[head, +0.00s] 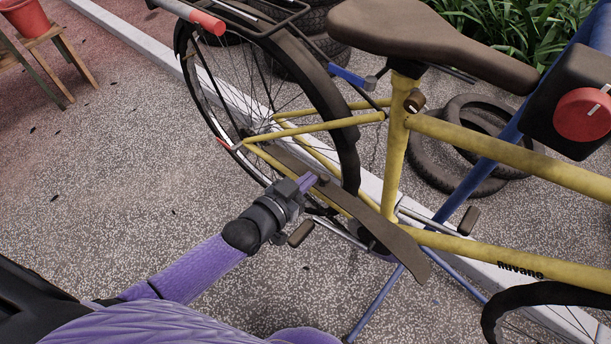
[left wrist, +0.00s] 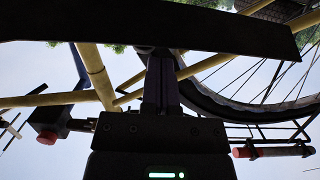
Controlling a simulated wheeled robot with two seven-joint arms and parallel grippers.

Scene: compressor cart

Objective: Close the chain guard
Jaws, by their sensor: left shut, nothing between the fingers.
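The chain guard (head: 391,229) is a long brown plate running along the lower side of the yellow bicycle (head: 397,150), below the seat tube and beside the rear wheel. My left gripper (head: 318,179) is shut and empty, with its fingertips at the guard's upper edge near the rear wheel. In the left wrist view the guard (left wrist: 220,30) is a dark band across the top, and the shut fingers (left wrist: 160,65) reach up to it. I cannot tell whether they touch. The guard's fastening is not clear. My right gripper is not in view.
The rear wheel (head: 335,100) and a pedal (head: 301,233) are close to my left gripper. A blue stand (head: 467,215) props the bicycle. Loose tyres (head: 425,165) lie behind, beside a pale kerb (head: 150,47). A red bucket (head: 25,17) stands on a stool at far left. Open ground lies left.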

